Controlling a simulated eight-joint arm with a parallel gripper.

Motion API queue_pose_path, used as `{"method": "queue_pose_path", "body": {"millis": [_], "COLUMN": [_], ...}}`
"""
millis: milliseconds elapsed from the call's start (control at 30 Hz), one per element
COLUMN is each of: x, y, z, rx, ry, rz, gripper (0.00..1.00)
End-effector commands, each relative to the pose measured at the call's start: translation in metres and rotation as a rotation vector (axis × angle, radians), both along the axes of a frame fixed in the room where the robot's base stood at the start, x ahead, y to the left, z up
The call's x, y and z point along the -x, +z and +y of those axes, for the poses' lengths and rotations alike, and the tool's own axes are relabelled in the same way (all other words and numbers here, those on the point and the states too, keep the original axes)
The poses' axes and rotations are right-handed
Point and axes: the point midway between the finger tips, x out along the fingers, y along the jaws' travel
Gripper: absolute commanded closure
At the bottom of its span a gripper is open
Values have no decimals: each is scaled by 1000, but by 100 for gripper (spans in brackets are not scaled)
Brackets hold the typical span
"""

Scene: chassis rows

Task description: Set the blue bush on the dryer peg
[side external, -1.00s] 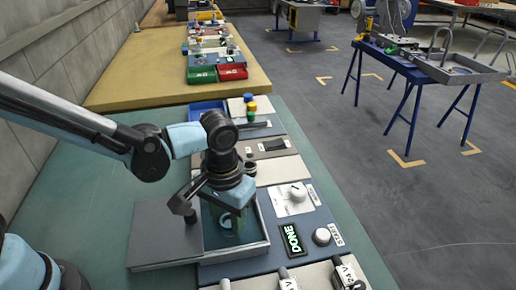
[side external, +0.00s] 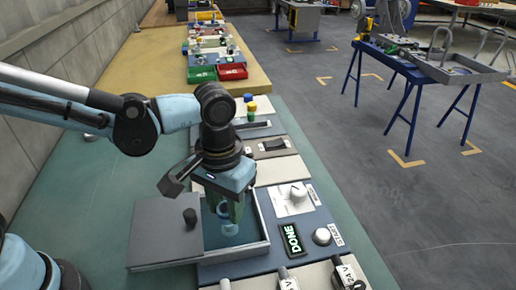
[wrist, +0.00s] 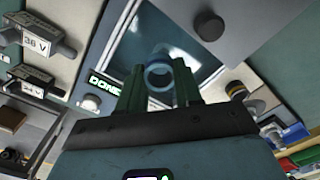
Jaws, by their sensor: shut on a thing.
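My gripper (side external: 230,208) points down over the open dryer box, its dark green fingers shut on the blue bush. The bush is a light blue ring (wrist: 158,75) between the fingertips in the wrist view; in the side view it is partly covered by the fingers. The dryer (side external: 262,250) is a grey-rimmed box with a dark, shiny inside. Its grey lid (side external: 160,238) with a black knob lies off to the left, leaving the box open. A pale bluish shape shows inside, below the fingers; I cannot tell whether it is the peg or a reflection.
A lit DONE sign (side external: 291,239) and a white knob (side external: 322,236) sit right of the dryer. Switches labelled 24 V (side external: 348,275) stand in front. Coloured cylinders (side external: 251,107) stand farther back. The green bench (side external: 110,190) to the left is clear.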

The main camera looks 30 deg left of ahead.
Motion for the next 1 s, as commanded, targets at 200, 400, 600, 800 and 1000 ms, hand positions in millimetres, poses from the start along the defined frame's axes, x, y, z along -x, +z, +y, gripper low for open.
{"method": "queue_pose_path", "body": {"millis": [200, 400, 600, 800, 1000], "x": [47, 77, 88, 49, -31], "y": [30, 51, 61, 66, 66], "z": [-25, -41, -49, -41, -4], "rx": [0, 0, 0, 0, 0], "ry": [-11, -8, 4, 109, 299], "rz": [1, 1, 1, 0, 0], "gripper": [100, 100, 100, 100, 100]}}
